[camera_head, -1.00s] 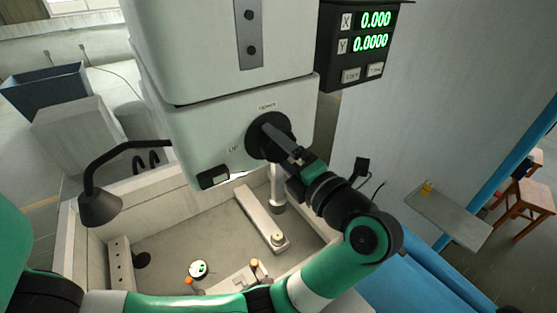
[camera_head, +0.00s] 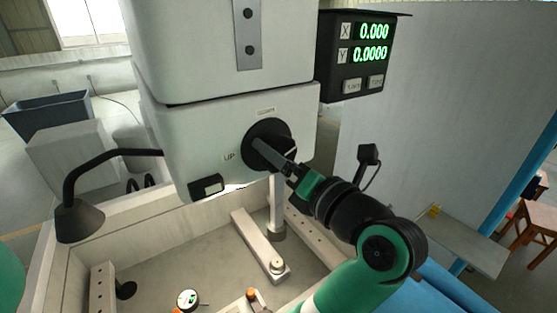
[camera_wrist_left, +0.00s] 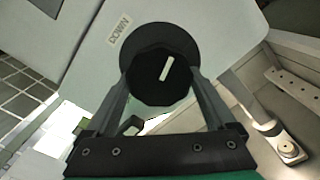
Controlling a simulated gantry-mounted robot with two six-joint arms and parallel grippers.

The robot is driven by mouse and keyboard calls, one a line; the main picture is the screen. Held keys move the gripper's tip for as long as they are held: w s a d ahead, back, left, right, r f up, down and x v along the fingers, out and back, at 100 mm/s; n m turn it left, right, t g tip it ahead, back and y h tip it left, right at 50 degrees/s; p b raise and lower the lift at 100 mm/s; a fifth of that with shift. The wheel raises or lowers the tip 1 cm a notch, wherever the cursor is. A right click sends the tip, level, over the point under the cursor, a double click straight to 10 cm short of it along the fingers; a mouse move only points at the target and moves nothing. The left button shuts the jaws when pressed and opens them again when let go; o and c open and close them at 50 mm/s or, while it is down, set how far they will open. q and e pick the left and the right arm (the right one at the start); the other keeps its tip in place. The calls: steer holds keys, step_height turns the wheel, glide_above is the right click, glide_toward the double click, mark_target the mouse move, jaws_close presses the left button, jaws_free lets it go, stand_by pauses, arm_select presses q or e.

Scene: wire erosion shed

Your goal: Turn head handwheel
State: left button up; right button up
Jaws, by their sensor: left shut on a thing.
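The head handwheel (camera_head: 271,127) is a black round knob on the front of the pale machine head (camera_head: 200,125). In the left wrist view the handwheel (camera_wrist_left: 150,88) has a white index mark on its face, tilted to the right. My left gripper (camera_head: 262,150) reaches it from the lower right. In the wrist view its two fingers (camera_wrist_left: 162,72) lie on opposite sides of the knob and grip it. A "DOWN" label (camera_wrist_left: 120,29) shows beside the wheel there, and an "UP" label (camera_head: 229,157) in the head view. My right gripper is out of view.
A black lamp (camera_head: 80,220) stands at left. Below is the work tank (camera_head: 200,255) with a lower arm (camera_head: 258,243) and a dial (camera_head: 187,299). A small shelf (camera_head: 460,240) is at right.

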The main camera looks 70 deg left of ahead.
arm_select(q)
steer(key=o, duration=1.1)
steer(key=v, duration=1.1)
steer(key=shift+d+b, duration=0.35)
steer(key=shift+d, duration=0.05)
steer(key=shift+r, duration=0.1)
